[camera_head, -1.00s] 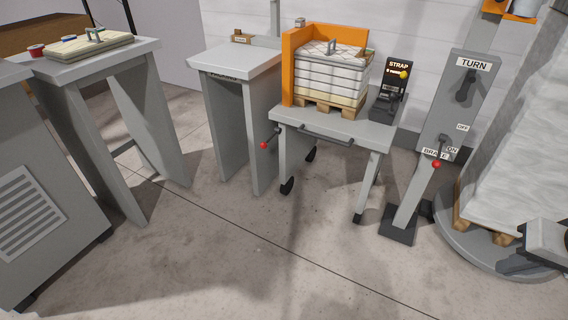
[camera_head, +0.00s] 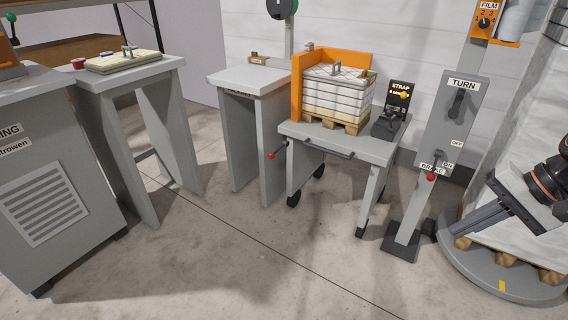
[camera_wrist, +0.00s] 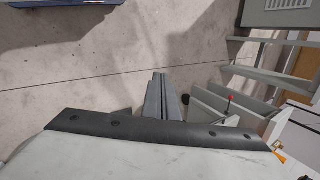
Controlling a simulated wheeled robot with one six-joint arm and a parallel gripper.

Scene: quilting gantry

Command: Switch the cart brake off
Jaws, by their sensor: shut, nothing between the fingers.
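A grey wheeled cart (camera_head: 372,147) stands in the middle of the head view, carrying an orange corner frame and a stack on a pallet. A second red-knobbed lever (camera_head: 431,177) is on the grey post, by a label reading BRAKE with OFF and ON marks. My gripper (camera_head: 453,229) is at the right of the head view, apart from both levers. Its fingers (camera_wrist: 160,76) are shut and empty in the wrist view.
The TURN post (camera_head: 451,110) and a wrapped pallet on a round turntable (camera_head: 500,283) stand at right, close to my arm. Two grey tables (camera_head: 250,81) and a vented cabinet (camera_head: 50,220) are left. The floor in front is clear.

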